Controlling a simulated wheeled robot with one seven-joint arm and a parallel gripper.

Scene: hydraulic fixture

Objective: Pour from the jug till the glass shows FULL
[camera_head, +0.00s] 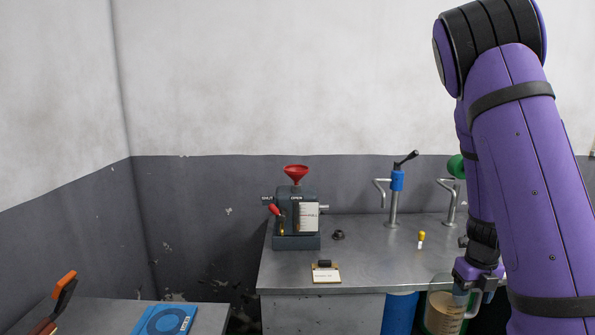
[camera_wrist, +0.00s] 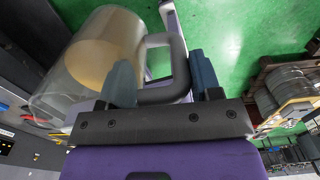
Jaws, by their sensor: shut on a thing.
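My gripper (camera_head: 480,278) is at the lower right in the head view, low at the bench front. It is shut on the handle of the clear jug (camera_head: 443,313), which holds tan liquid. In the wrist view the gripper's fingers (camera_wrist: 163,78) sit either side of the jug's grey handle, and the jug (camera_wrist: 62,78) looks tilted there. The dark fixture (camera_head: 296,242) stands on the bench with a red funnel (camera_head: 296,170) on top. It has a red lever (camera_head: 274,210) by SHUT and OPEN labels and a white marked plate (camera_head: 309,217). The glass's level is too small to read.
The steel bench (camera_head: 365,262) has clear room in its middle. On it stand a blue-collared tap (camera_head: 396,182), a second tap (camera_head: 449,200), a small yellow-topped item (camera_head: 421,238), a dark knob (camera_head: 338,235) and a card holder (camera_head: 326,273). A blue book (camera_head: 165,319) lies at lower left.

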